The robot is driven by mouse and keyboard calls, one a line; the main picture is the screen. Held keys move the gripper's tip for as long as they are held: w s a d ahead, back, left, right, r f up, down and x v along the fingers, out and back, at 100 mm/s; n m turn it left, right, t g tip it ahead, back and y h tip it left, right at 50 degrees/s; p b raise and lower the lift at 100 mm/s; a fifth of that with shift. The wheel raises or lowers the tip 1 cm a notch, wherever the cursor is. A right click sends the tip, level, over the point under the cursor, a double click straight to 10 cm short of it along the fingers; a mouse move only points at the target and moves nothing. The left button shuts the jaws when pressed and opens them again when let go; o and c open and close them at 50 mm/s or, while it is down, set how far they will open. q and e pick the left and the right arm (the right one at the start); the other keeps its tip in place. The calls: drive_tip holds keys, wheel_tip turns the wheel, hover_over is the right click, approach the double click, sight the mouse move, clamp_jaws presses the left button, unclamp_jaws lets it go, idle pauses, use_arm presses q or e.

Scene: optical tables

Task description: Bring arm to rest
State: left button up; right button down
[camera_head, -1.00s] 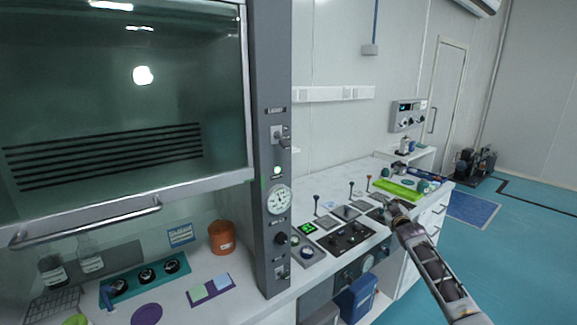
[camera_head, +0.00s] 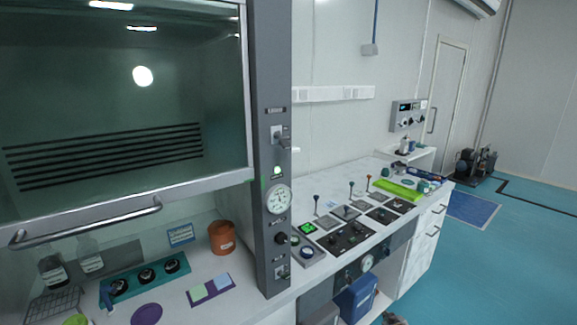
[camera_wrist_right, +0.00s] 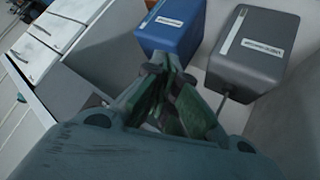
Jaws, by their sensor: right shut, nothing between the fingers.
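My right gripper shows in the right wrist view (camera_wrist_right: 166,72). Its fingers are shut with nothing between them. In the head view only a small dark part of my right arm shows at the bottom edge, below the bench front. The fingertips appear in front of a blue bin (camera_wrist_right: 178,28); I cannot tell the gap between them. The same blue bin stands under the bench in the head view (camera_head: 357,297). My left gripper is in neither view.
A grey bin (camera_wrist_right: 254,48) is beside the blue one. The bench (camera_head: 318,275) carries a control panel (camera_head: 350,240) with levers and a green tray (camera_head: 398,190). A fume hood with a handle (camera_head: 90,226) is at the left. Blue floor (camera_head: 500,260) is clear at the right.

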drive_tip(key=s+a+f+g, duration=0.2)
drive_tip(key=s+a+f, duration=0.1)
drive_tip(key=s+f, duration=0.95)
drive_tip(key=s+a+f+g, duration=0.25)
drive_tip(key=s+f, duration=0.65)
drive_tip(key=s, duration=0.6)
drive_tip(key=s+a+f+g, duration=0.1)
drive_tip(key=s+f, duration=0.2)
drive_tip(key=s, duration=0.8)
drive_tip(key=s+a+f+g, duration=0.2)
drive_tip(key=s+f, duration=0.1)
drive_tip(key=s, duration=0.9)
drive_tip(key=s+a+f+g+y, duration=0.1)
drive_tip(key=s+f, duration=0.2)
drive_tip(key=s, duration=0.9)
drive_tip(key=shift+s+a+f+m, duration=0.2)
drive_tip(key=shift+a+f+m, duration=0.1)
drive_tip(key=shift+a, duration=0.05)
